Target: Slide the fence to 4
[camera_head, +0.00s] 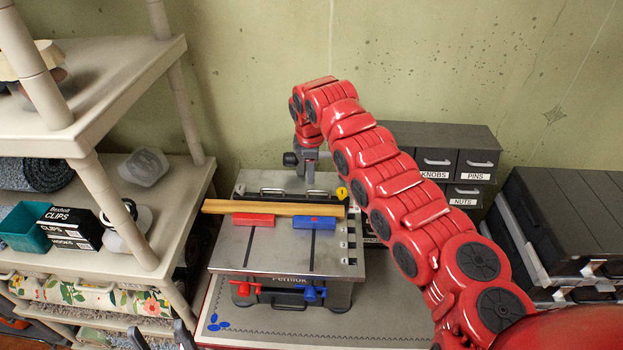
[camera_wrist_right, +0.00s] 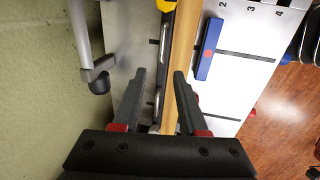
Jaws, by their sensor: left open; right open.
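The fence (camera_head: 272,208) is a long wooden strip with a dark metal back. It lies across the rear of a grey machine table (camera_head: 262,250), near the low end of the number scale. In the right wrist view the fence (camera_wrist_right: 183,45) lies left of the marks 2, 3 and 4 (camera_wrist_right: 279,14). My right gripper (camera_wrist_right: 159,72) is open over the fence, its fingers pointing along it; I cannot tell whether they touch it. It hangs behind the fence in the head view (camera_head: 309,170). My left gripper (camera_head: 161,337) is open and empty at the bottom left.
A red block (camera_head: 254,220) and a blue block (camera_head: 314,223) sit just in front of the fence. A yellow part (camera_head: 342,193) is at its right end. A beige shelf (camera_head: 128,80) stands left, dark drawers (camera_head: 440,160) behind right.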

